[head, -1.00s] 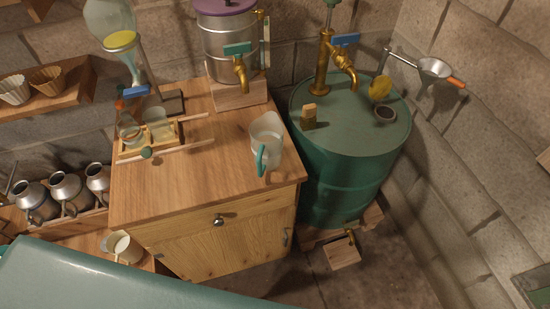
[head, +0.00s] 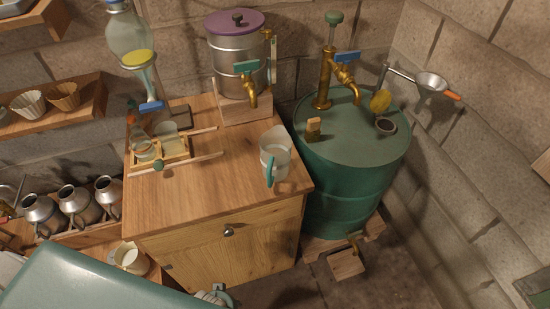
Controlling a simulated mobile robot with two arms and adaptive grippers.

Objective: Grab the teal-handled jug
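The jug (head: 278,155) is clear with a teal handle (head: 270,171). It stands upright on the wooden cabinet top (head: 210,188), near its right front corner. The handle faces toward me. The jug looks empty, and nothing touches it.
Behind the jug stands a metal vessel (head: 229,52) with a purple lid and a brass tap. A wooden rack (head: 187,156) with glass beakers sits to its left. A green drum (head: 345,192) with a brass pump stands to the right. The cabinet's front middle is clear.

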